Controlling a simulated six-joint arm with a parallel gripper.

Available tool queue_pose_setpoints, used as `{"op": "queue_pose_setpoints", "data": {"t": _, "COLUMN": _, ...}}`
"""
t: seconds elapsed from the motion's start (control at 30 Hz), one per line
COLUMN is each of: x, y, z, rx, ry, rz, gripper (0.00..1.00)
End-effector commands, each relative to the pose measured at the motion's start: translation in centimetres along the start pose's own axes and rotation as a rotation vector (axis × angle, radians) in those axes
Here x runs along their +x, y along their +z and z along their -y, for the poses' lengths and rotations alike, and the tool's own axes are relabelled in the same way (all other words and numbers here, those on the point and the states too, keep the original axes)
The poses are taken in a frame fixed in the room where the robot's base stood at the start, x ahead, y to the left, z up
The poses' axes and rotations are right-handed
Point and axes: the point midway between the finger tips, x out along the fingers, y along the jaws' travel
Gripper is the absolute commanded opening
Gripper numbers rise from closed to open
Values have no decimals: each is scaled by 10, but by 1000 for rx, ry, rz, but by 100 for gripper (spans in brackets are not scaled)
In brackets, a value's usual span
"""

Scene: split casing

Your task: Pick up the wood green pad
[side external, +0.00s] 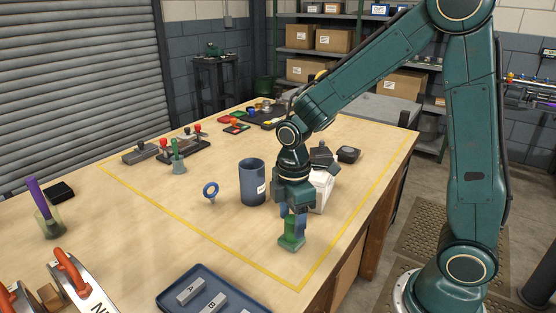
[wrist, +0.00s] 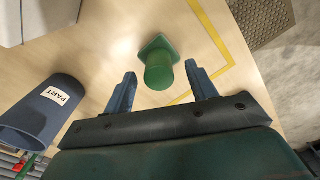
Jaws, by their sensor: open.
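A green object (side external: 291,243) stands on the table, close to the yellow line at the front right. It has a squarish green base and an upright green cylindrical grip. In the wrist view the green object (wrist: 159,66) lies ahead of and between my two blue fingers. My gripper (wrist: 160,85) is open and empty, pointing down. In the side view my gripper (side external: 293,212) is right above the green object, with its fingers beside the upper part of the grip. I cannot tell whether the fingers touch it.
A dark blue cup (side external: 252,183) labelled PART stands to the left of my gripper. A white box (side external: 322,188) stands close behind it. A blue ring piece (side external: 211,192) is farther left. A blue tray (side external: 208,296) lies at the front. Table around the green object is clear.

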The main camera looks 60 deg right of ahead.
Motion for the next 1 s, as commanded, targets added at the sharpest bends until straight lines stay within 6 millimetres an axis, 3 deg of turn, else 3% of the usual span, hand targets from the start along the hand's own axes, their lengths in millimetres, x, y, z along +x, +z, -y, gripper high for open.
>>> {"op": "queue_pose_setpoints", "data": {"t": 0.3, "x": 30, "y": 0, "z": -1, "rx": 1, "ry": -2, "rz": 1, "gripper": 57}}
{"op": "queue_pose_setpoints", "data": {"t": 0.83, "x": 31, "y": 0, "z": -1, "rx": 1, "ry": -1, "rz": 0, "gripper": 57}}
{"op": "queue_pose_setpoints", "data": {"t": 0.87, "x": 31, "y": 0, "z": -1, "rx": 1, "ry": -1, "rz": 0, "gripper": 55}}
{"op": "queue_pose_setpoints", "data": {"t": 1.0, "x": 31, "y": 0, "z": -1, "rx": 1, "ry": 0, "rz": 0, "gripper": 27}}
